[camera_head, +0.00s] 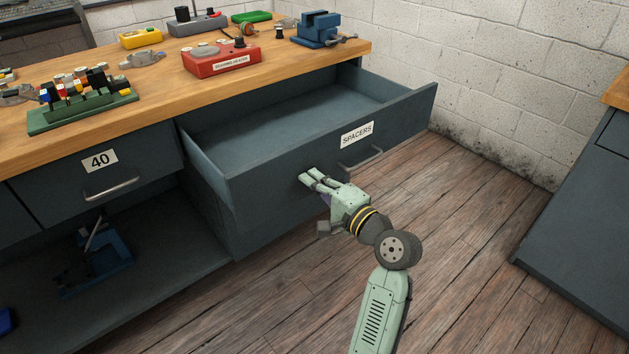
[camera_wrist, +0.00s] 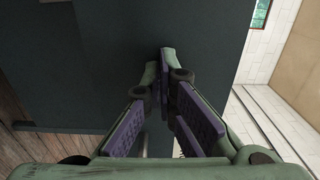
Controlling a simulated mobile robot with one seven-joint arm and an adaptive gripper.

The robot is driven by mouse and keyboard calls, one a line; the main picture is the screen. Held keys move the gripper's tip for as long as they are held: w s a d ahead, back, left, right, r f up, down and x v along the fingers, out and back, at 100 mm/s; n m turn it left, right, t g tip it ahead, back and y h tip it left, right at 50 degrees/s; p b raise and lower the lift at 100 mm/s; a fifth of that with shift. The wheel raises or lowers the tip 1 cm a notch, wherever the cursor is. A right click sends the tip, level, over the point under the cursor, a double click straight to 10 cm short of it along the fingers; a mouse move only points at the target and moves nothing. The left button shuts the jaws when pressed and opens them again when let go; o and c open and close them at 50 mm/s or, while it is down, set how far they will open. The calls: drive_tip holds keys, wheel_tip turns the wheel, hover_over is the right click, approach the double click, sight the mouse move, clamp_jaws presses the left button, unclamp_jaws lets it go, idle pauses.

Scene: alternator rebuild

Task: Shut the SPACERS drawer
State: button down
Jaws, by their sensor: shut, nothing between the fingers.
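The SPACERS drawer (camera_head: 290,157) is pulled far out of the workbench and looks empty inside. Its dark front carries a white SPACERS label (camera_head: 357,134) and a metal bar handle (camera_head: 361,159). My gripper (camera_head: 303,174) is shut and empty, with its fingertips at the drawer front, left of the handle and below the label. Whether the tips touch the front I cannot tell. In the wrist view the closed fingers (camera_wrist: 167,58) point at a dark flat panel (camera_wrist: 140,40), which looks like the drawer front.
A drawer marked 40 (camera_head: 95,171) is closed at the left, above an open shelf. The wooden bench top (camera_head: 160,92) holds a red unit (camera_head: 221,61), a blue vise (camera_head: 318,28) and a green rack (camera_head: 84,112). Another cabinet (camera_head: 585,215) stands right, with bare floor between.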

drive_tip(key=p+x, duration=0.1)
drive_tip(key=x, duration=2.8)
drive_tip(key=shift+a+f, duration=0.1)
drive_tip(key=shift+a, duration=0.05)
drive_tip(key=shift+w+a, duration=0.3)
drive_tip(key=shift+w, duration=0.2)
drive_tip(key=shift+r, duration=0.25)
drive_tip(key=shift+w+r, duration=0.1)
